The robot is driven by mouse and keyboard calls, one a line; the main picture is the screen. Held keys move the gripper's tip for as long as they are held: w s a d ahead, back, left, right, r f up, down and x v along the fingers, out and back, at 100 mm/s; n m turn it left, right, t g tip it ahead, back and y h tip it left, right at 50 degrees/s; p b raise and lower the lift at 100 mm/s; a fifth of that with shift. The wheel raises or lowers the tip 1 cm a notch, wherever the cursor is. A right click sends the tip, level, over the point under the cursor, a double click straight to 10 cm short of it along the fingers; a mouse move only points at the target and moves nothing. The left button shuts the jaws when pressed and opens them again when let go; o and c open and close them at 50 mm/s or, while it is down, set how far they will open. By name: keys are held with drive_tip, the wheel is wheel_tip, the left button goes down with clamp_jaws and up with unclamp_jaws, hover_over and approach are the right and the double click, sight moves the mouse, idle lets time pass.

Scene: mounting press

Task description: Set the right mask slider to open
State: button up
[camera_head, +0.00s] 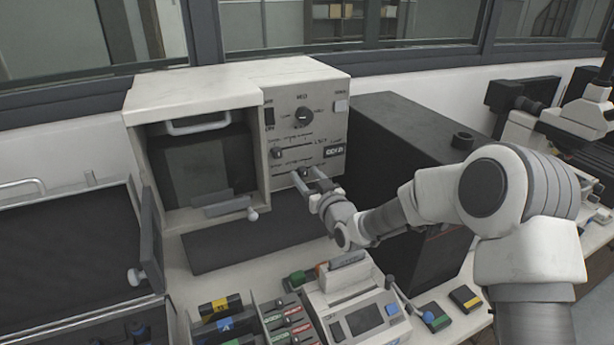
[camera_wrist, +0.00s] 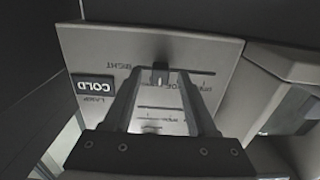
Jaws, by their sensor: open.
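The right mask slider has a small dark knob (camera_wrist: 160,72) on a thin slot in the grey control panel, near the word RIGHT, which appears upside down in the wrist view. The slot shows to the right of the knob there; its other side is partly covered by a finger. My gripper (camera_wrist: 159,84) is open, with one finger on each side of the knob and gaps between. In the head view my gripper (camera_head: 308,174) is at the lower part of the panel (camera_head: 325,115), partly covering this slider.
Another slider (camera_head: 277,153) lies just above, with a rotary knob (camera_head: 303,116) and a black switch (camera_head: 268,117) higher. A dark box (camera_head: 400,135) stands right of the press. A small device (camera_head: 355,305) sits below my arm.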

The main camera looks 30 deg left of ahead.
clamp_jaws()
idle(1.3)
